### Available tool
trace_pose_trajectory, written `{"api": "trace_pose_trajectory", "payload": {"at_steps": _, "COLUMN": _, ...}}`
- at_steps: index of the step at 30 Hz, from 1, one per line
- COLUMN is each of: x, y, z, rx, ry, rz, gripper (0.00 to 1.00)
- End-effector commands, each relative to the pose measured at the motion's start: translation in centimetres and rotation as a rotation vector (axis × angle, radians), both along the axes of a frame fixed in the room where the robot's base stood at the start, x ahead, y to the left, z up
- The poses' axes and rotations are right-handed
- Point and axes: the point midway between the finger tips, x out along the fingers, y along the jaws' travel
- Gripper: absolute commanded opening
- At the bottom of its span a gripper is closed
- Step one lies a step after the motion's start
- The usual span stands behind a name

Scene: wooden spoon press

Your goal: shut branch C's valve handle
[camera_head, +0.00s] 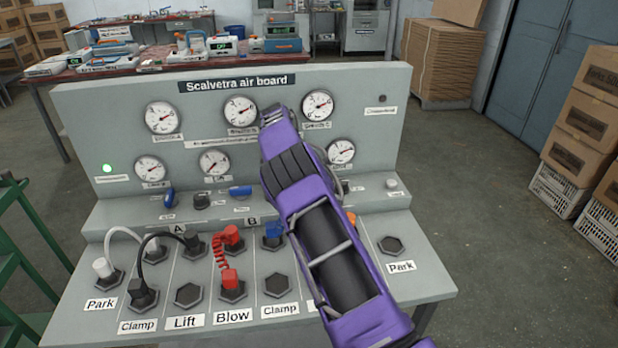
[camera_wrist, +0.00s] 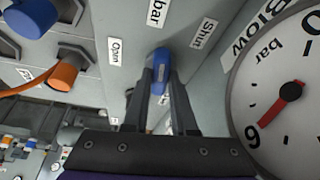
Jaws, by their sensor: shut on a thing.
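In the wrist view my gripper (camera_wrist: 162,82) has its two dark fingers on either side of a blue valve handle (camera_wrist: 161,66) and is shut on it. The handle sits between a label "Open" (camera_wrist: 115,51) on the left and a label "Shut" (camera_wrist: 204,33) on the right. In the head view my purple arm covers the board's right-middle part, so this handle and my fingertips are hidden there. The letter of this branch does not show.
The Scalvetra air board (camera_head: 75,130) carries several gauges. Two other blue handles, one left (camera_head: 169,198) and one in the middle (camera_head: 240,191), show in the head view. A gauge (camera_wrist: 285,95) stands close to my gripper. An orange plug (camera_wrist: 68,75) is on the left.

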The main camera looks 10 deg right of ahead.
Motion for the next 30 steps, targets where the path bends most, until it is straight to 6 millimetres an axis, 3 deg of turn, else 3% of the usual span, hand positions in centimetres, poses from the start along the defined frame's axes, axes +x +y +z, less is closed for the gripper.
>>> {"api": "trace_pose_trajectory", "payload": {"at_steps": 20, "x": 0.05, "y": 0.04, "z": 0.01, "rx": 0.002, "ry": -0.001, "rz": -0.06, "gripper": 0.0}}
{"api": "trace_pose_trajectory", "payload": {"at_steps": 21, "x": 0.04, "y": 0.03, "z": 0.01, "rx": 0.002, "ry": -0.001, "rz": -0.06, "gripper": 0.3}}
{"api": "trace_pose_trajectory", "payload": {"at_steps": 24, "x": 0.05, "y": 0.03, "z": 0.0, "rx": 0.002, "ry": 0.0, "rz": -0.059, "gripper": 0.48}}
{"api": "trace_pose_trajectory", "payload": {"at_steps": 26, "x": 0.05, "y": 0.02, "z": 0.01, "rx": 0.002, "ry": 0.0, "rz": -0.059, "gripper": 0.55}}
{"api": "trace_pose_trajectory", "payload": {"at_steps": 30, "x": 0.04, "y": 0.01, "z": 0.0, "rx": 0.001, "ry": 0.0, "rz": -0.06, "gripper": 0.55}}
